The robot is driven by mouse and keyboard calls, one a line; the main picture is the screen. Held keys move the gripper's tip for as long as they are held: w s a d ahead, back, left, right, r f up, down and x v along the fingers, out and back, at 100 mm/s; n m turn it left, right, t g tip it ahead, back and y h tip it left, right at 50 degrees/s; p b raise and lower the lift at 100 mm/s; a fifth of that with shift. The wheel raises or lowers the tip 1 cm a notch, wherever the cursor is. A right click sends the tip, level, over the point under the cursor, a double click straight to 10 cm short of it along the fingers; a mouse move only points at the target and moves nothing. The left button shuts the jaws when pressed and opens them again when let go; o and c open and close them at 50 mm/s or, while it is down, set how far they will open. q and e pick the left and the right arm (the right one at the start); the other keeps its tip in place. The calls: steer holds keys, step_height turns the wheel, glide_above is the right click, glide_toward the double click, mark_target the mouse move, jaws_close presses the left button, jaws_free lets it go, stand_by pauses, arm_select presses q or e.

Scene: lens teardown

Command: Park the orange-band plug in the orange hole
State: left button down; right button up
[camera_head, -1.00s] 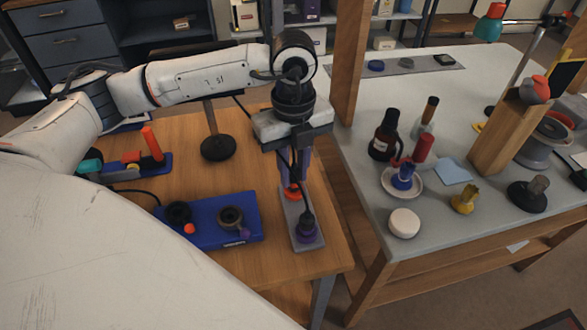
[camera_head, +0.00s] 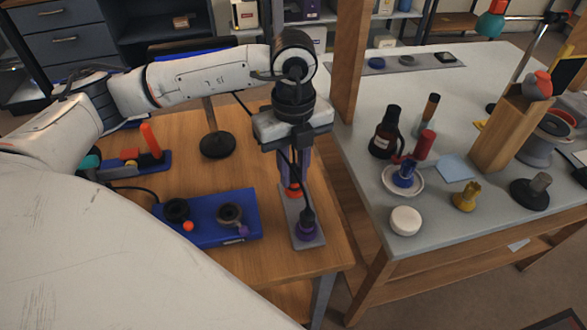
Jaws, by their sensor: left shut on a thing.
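A narrow grey holder strip (camera_head: 312,242) lies on the wooden table. A dark plug (camera_head: 307,219) stands at its near end over a purple ring. My left gripper (camera_head: 294,183) points down over the far end of the strip, shut on the orange-band plug, which its fingers mostly hide. An orange patch (camera_head: 294,190) shows right at the fingertips. I cannot tell whether it is the plug's band or the ring of the orange hole, nor how deep the plug sits. My right gripper is not in view.
A blue box (camera_head: 205,232) with two dark round sockets lies left of the strip. A black round stand base (camera_head: 217,146) and a blue tray (camera_head: 140,164) with coloured parts are farther back. A wooden post (camera_head: 349,60) and a grey table (camera_head: 440,230) stand to the right.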

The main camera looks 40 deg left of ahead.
arm_select(q)
steer(key=shift+f, duration=0.15)
stand_by(0.4)
steer(key=c, duration=1.5)
jaws_free()
step_height(320, 180, up, 10)
steer(key=shift+r, duration=0.2)
